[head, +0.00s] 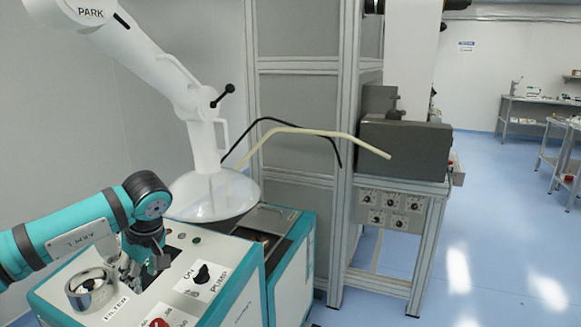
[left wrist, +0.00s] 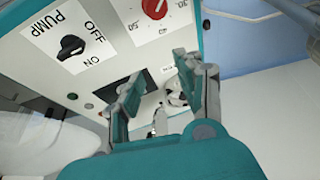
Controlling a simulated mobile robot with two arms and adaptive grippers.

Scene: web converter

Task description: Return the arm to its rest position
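My left arm (head: 70,236), teal and dark grey, reaches in from the left over the machine's white control panel (head: 232,292). My left gripper (head: 142,278) points down over the panel, between the chrome filter fitting (head: 90,290) and the black pump knob (head: 202,275). In the left wrist view the two fingers of this gripper (left wrist: 158,88) stand apart with nothing between them. The pump knob (left wrist: 71,46) and a red dial (left wrist: 154,8) show beyond the fingers. Whether the fingertips touch the panel I cannot tell. My right gripper is in neither view.
A white extraction arm (head: 165,70) with a clear hood (head: 213,195) hangs close behind my gripper. A framed cabinet (head: 300,110) and a grey machine box (head: 405,145) stand to the right. Blue floor (head: 490,220) lies open farther right.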

